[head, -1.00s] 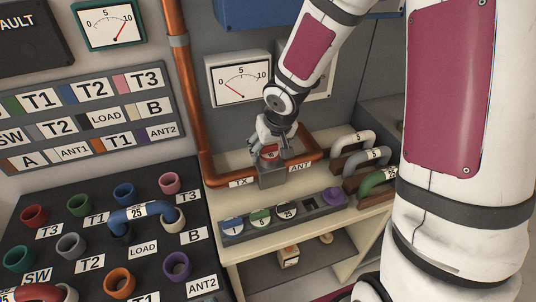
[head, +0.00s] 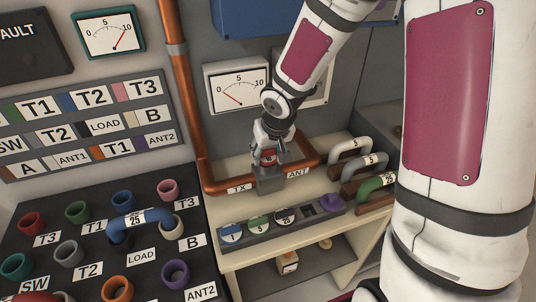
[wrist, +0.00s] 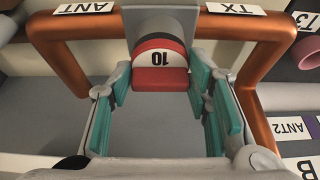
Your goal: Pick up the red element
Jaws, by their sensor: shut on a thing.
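The red element (head: 268,157), marked 10, sits at the grey holder (head: 270,181) in the gap of the copper pipe between the TX and ANT labels. In the wrist view the red element (wrist: 160,80) lies between the two teal finger pads, its white 10 label facing the camera. My gripper (head: 268,162) is down over it, shut on it from both sides; it also shows in the wrist view (wrist: 161,83). The element is at the holder's mouth; I cannot tell how deep it sits.
Several U-shaped links (head: 376,187) stand at right. A black patch panel (head: 95,245) with coloured sockets lies at left. A meter (head: 237,88) is behind.

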